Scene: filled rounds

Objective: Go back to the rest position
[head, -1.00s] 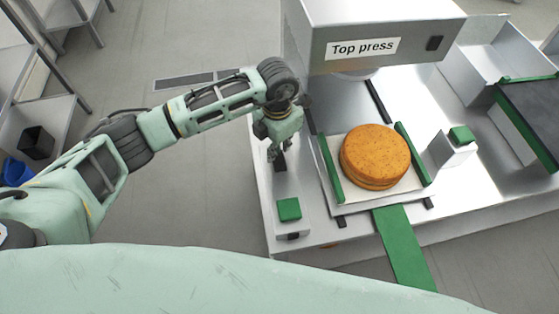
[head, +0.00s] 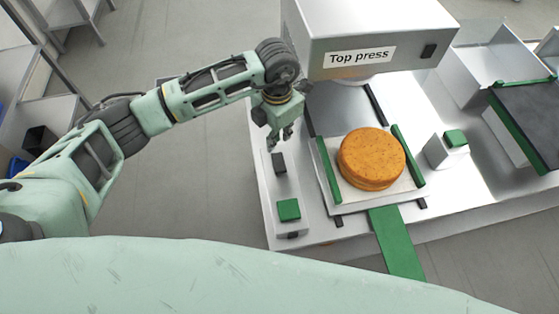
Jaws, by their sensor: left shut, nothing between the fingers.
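My left gripper (head: 281,138) is shut and empty. It hangs pointing down over the left end of the press bench, above a small dark block and apart from the green button (head: 289,209) on the pale box there. My right gripper is not in view. A round orange-brown filled cake (head: 371,158) sits on a white square board (head: 403,185) between two green rails, in front of the machine labelled Top press (head: 359,57).
A second green button (head: 455,138) sits on a box right of the cake. A green strip (head: 398,245) runs off the bench front. A dark belt (head: 530,120) with green edges lies at the right. Shelves (head: 55,108) stand at the far left. Floor between shelves and bench is clear.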

